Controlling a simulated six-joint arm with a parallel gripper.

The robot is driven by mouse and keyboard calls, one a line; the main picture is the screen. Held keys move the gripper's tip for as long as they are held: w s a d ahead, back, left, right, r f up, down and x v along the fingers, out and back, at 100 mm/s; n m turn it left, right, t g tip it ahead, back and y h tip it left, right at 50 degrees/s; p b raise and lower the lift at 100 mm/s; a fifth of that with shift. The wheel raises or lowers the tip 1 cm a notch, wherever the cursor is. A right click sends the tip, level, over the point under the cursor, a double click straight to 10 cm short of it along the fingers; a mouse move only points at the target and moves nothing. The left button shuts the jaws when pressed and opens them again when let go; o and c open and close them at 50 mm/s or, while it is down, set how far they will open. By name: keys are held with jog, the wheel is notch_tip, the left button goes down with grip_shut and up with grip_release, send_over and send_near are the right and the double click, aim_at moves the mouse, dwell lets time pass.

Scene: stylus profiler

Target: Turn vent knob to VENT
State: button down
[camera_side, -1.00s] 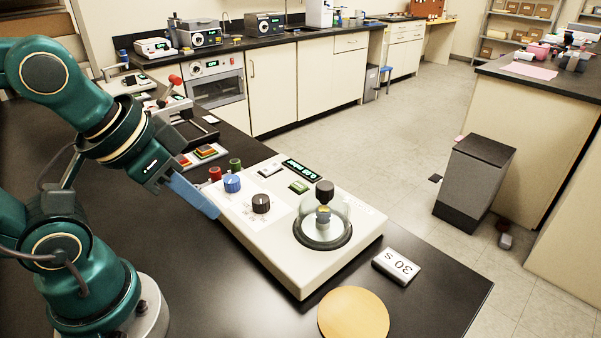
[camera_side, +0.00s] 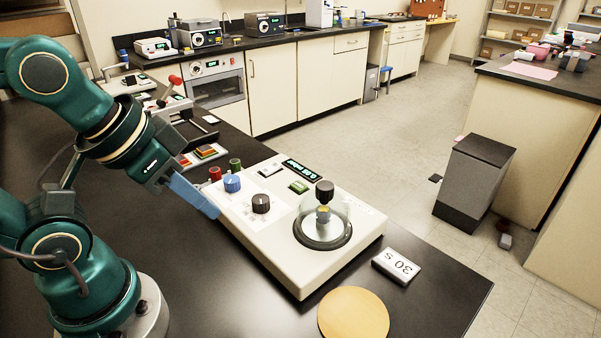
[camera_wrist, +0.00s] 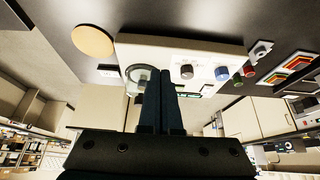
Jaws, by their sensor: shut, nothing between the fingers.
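A white console (camera_side: 262,254) stands on the black bench and carries a blue knob (camera_side: 232,183) and a dark brown knob (camera_side: 261,204). Their labels are too small to read, so I cannot tell which one is the vent knob. In the wrist view the dark knob (camera_wrist: 187,72) and blue knob (camera_wrist: 222,73) lie right of my fingertips. My gripper (camera_side: 214,212) is shut and empty, its blue fingers overlapping the console's left edge in the side view. It touches neither knob. The shut fingers also show in the wrist view (camera_wrist: 160,74).
A glass dome with a black top knob (camera_side: 324,190) stands on the console's right part. Red (camera_side: 215,173) and green (camera_side: 235,164) posts stand behind the blue knob.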

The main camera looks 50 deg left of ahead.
jog(key=c, duration=0.8)
grip_release()
jog(key=o, duration=0.3)
jog(key=shift+r+n, duration=0.1)
jog(key=shift+n, duration=0.4)
jog(key=shift+o, duration=0.2)
jog(key=w+a+r+n, duration=0.2)
jog(key=w+r+n, duration=0.2)
jog(key=w+n, duration=0.15)
jog(key=n+g, duration=0.5)
jog(key=n, duration=0.5)
send_over(231, 179)
jog(key=d, duration=0.1)
jog(key=f, duration=0.7)
jog(key=shift+w+d+f, duration=0.2)
jog(key=shift+w, duration=0.2)
jog(key=shift+n+g, duration=0.25)
jog(key=shift+g, duration=0.05)
jog(key=f, duration=0.2)
jog(key=a+f, duration=0.1)
jog(key=f, duration=0.2)
jog(key=shift+s+a+f, duration=0.25)
jog(key=shift+s+f, duration=0.15)
jog(key=shift+f, duration=0.75)
grip_shut()
